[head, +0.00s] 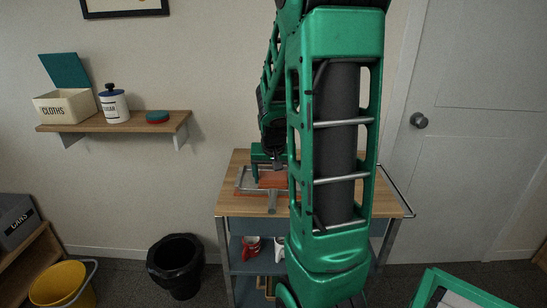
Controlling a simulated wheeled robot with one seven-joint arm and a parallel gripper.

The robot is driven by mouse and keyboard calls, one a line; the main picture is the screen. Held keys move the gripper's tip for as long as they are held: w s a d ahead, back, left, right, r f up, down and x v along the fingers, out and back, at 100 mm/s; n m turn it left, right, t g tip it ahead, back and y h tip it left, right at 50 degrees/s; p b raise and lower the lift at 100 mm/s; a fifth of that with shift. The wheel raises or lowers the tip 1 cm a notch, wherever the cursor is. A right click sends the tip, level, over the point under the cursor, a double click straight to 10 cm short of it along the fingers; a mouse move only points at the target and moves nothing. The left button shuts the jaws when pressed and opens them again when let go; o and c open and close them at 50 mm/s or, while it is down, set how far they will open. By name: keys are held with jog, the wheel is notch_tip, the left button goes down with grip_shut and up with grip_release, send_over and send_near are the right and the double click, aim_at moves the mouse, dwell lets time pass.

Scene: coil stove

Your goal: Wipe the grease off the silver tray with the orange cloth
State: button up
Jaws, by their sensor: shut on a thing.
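The silver tray (241,184) lies on the wooden top of a cart, partly hidden behind my arm. The orange cloth (273,181) is over the tray, directly under my gripper. My gripper (268,170) points down and is shut on the orange cloth, low over the tray. Whether the cloth presses on the tray's surface cannot be made out. No grease can be made out at this size, and the tray's right part is hidden by my arm.
The cart top (236,165) is bare left of the tray. A red mug (251,246) and a white mug (279,247) stand on its lower shelf. A wall shelf (130,122) holds a cloths box (63,106), a jar (113,105) and a round red-and-teal item (157,117). A black bin (176,266) stands left.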

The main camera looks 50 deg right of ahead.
notch_tip(320, 180, up, 3)
jog(key=shift+w+a+f, duration=0.15)
jog(key=shift+f, duration=0.05)
jog(key=shift+r, duration=2.8)
